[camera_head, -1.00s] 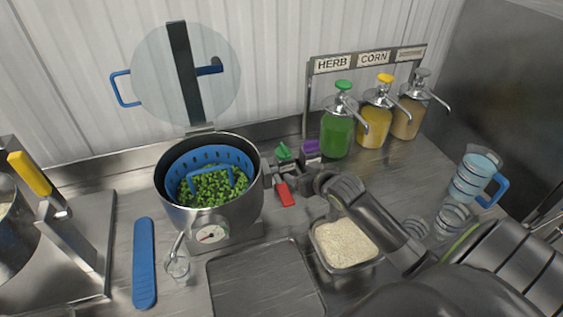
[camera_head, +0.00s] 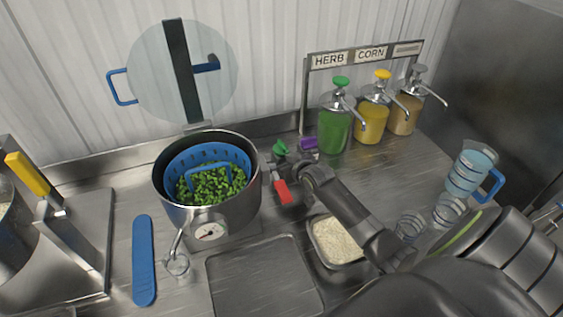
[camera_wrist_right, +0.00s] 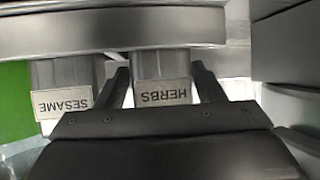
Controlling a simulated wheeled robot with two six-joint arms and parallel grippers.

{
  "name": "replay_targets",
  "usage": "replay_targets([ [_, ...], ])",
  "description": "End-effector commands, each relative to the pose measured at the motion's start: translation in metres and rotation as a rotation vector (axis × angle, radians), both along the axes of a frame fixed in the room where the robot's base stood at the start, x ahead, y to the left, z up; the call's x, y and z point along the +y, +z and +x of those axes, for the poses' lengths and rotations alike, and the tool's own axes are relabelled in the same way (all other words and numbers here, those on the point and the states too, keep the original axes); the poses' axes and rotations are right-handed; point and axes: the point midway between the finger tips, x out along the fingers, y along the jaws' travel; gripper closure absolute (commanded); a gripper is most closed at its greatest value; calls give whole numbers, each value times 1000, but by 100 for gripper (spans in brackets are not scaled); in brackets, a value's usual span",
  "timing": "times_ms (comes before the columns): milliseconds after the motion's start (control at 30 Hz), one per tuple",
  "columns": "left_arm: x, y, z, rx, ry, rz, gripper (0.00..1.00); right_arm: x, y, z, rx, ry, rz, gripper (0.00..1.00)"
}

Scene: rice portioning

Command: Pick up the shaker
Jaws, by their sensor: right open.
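Two small shakers stand together right of the pot: one with a green top (camera_head: 280,147) and one with a purple top (camera_head: 308,143). In the right wrist view, two grey shaker bodies show upside down, labelled HERBS (camera_wrist_right: 161,92) and SESAME (camera_wrist_right: 62,103). My right gripper (camera_wrist_right: 160,78) is open, with one finger on each side of the HERBS shaker; whether they touch it I cannot tell. In the head view my right gripper (camera_head: 287,172) is low in front of the shakers and partly covers them. My left gripper is not in view.
The pot (camera_head: 175,212) with peas stands close on the left, a red lever (camera_head: 283,192) beside it. Herb (camera_head: 334,132) and corn (camera_head: 371,122) dispensers stand behind right. A rice container (camera_head: 318,252) lies beneath my right arm. Measuring cups and a jug (camera_head: 466,172) are at right.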

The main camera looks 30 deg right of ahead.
Motion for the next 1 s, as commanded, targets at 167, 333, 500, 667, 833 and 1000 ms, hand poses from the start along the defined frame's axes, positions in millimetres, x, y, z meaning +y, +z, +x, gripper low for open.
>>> replay_targets([
  [167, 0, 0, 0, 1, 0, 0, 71, 0, -1, 2, 0, 0, 0, 38],
  [333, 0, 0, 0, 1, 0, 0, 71, 0, -1, 1, 0, 0, 0, 46],
  [500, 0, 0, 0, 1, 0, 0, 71, 0, -1, 1, 1, 0, 0, 68],
  [667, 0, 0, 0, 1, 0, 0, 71, 0, -1, 2, -1, 0, 0, 76],
  [833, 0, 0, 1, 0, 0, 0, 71, 0, 1, 2, -1, 0, -1, 76],
  [1000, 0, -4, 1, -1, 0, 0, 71, 0, 20, 2, -5, 2, -2, 76],
])
